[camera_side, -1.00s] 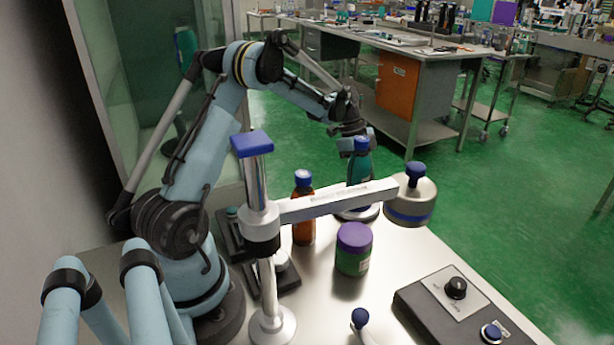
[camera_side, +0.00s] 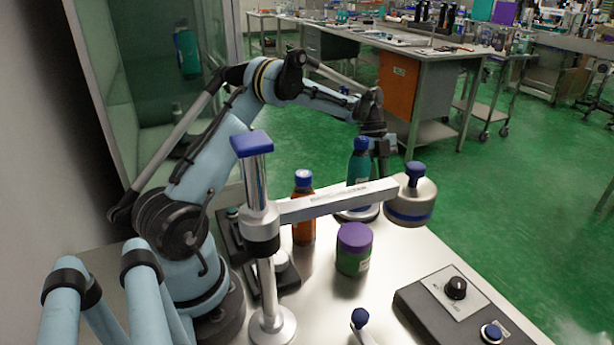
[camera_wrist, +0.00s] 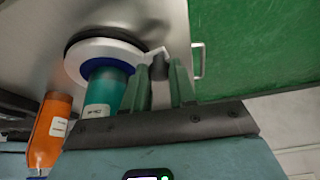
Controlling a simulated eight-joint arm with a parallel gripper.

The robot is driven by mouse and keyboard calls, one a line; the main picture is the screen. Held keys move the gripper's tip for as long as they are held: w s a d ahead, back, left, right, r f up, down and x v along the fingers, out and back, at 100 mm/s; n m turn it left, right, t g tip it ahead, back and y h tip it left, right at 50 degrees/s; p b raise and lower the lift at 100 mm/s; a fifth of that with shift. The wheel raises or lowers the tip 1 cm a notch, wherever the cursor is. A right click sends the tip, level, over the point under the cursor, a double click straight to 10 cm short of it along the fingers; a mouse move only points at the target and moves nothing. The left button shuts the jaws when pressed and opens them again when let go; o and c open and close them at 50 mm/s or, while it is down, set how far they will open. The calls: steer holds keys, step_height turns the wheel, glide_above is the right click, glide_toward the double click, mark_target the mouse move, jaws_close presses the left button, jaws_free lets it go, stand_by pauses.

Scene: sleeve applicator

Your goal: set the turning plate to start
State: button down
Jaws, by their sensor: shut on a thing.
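The turning plate is a round white-rimmed disc (camera_wrist: 78,62) on a dark base, and its edge shows in the side view (camera_side: 344,215). A teal bottle (camera_wrist: 104,92) stands on it; its blue cap and teal body also show in the side view (camera_side: 358,166). A short pale arm juts from the plate's rim and ends in a dark knob (camera_wrist: 159,68). My gripper (camera_wrist: 166,76) is shut on this knob, its fingers on either side. In the side view my gripper (camera_side: 381,165) is low, right of the teal bottle; its fingertips are partly hidden behind the crossbar.
An amber bottle (camera_side: 304,230), a purple-lidded jar (camera_side: 353,249) and a control box (camera_side: 462,305) are on the bench. The bench's far edge is close to my gripper.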

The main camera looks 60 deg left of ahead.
steer(key=shift+w+d+m+g, duration=0.1)
steer(key=shift+d+m+g, duration=0.25)
steer(key=shift+d+m, duration=0.4)
steer(key=shift+w+d+m+g, duration=0.1)
steer(key=shift+d+m+g, duration=0.3)
steer(key=shift+m, duration=0.65)
steer(key=shift+s+d+m+g+y, duration=0.2)
steer(key=shift+d+m+g+y, duration=0.3)
steer(key=shift+d+m, duration=0.7)
steer(key=shift+s+d+m+g+y, duration=0.25)
steer(key=shift+d+m, duration=0.15)
steer(key=shift+m, duration=0.55)
steer(key=shift+s+d+m+g+y, duration=0.15)
steer(key=shift+s+d+m, duration=0.2)
steer(key=shift+m, duration=0.6)
steer(key=shift+s+d+m+g+y, duration=0.15)
steer(key=shift+s+d+m+y, duration=0.2)
steer(key=shift+m, duration=0.4)
steer(key=shift+s+d+m+g+y, duration=0.1)
steer(key=shift+s+d+m+y, duration=0.15)
steer(key=shift+d+m, duration=0.35)
steer(key=shift+a+m, duration=0.1)
steer(key=shift+m, duration=0.15)
steer(key=c, duration=0.9)
jaws_free()
steer(key=shift+v, duration=6.05)
